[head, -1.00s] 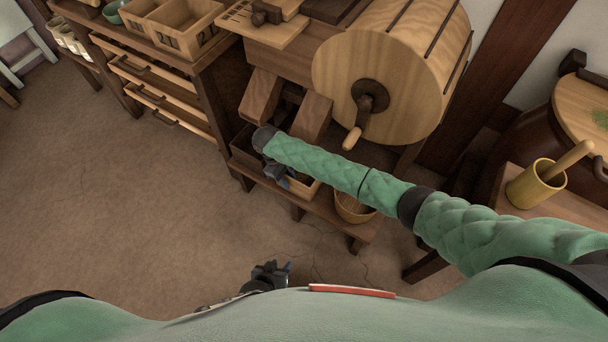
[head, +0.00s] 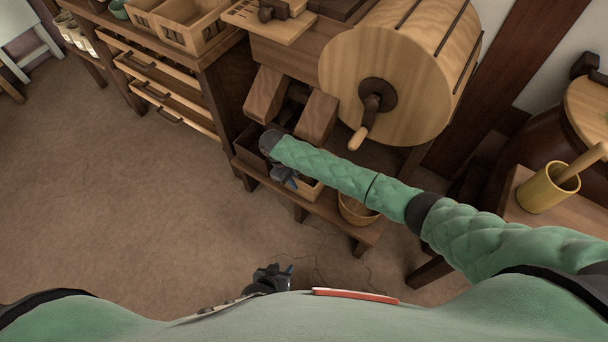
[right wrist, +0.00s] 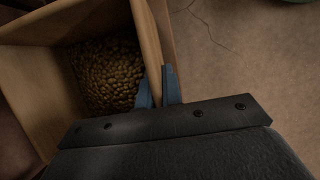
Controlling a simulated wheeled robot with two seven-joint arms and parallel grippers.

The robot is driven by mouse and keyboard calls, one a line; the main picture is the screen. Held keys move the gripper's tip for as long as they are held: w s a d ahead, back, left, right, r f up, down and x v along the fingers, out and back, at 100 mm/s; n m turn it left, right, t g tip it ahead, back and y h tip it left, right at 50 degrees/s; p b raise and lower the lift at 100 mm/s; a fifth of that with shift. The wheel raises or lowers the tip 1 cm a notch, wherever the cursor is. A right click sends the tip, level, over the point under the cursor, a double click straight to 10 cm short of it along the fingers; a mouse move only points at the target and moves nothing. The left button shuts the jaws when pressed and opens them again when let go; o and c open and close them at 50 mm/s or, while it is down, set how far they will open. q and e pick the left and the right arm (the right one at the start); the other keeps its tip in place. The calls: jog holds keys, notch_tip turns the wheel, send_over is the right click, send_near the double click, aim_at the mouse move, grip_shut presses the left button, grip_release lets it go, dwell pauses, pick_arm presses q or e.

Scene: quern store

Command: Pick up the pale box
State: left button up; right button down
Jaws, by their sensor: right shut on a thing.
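The pale box (right wrist: 147,35) is an open wooden box holding a heap of small brownish grains or beans. In the head view only a small part of the pale box (head: 312,187) shows, on the low shelf under the drum; my right arm hides the rest. My right gripper (right wrist: 158,88) is shut on the box's right wall, one blue finger inside and one outside. In the head view my right gripper (head: 285,178) points down beside the box. My left gripper (head: 284,272) is low in front of my body, apart from everything; its opening is unclear.
A dark tray (head: 245,150) lies left of the box on the low shelf (head: 330,220), and a wooden bowl (head: 355,209) right of it. The wooden drum (head: 385,75) with its crank stands above. A yellow mortar (head: 545,187) is at right. The floor at left is clear.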

jog(key=shift+r, duration=0.1)
notch_tip(320, 180, up, 4)
jog(key=shift+f+p, duration=0.15)
jog(key=shift+p, duration=0.2)
jog(key=s+a, duration=1)
jog(key=s, duration=0.4)
jog(key=shift+s+a+f+p, duration=0.15)
jog(key=shift+s+a+p, duration=0.15)
jog(key=shift+a+p, duration=0.05)
jog(key=shift+s, duration=0.1)
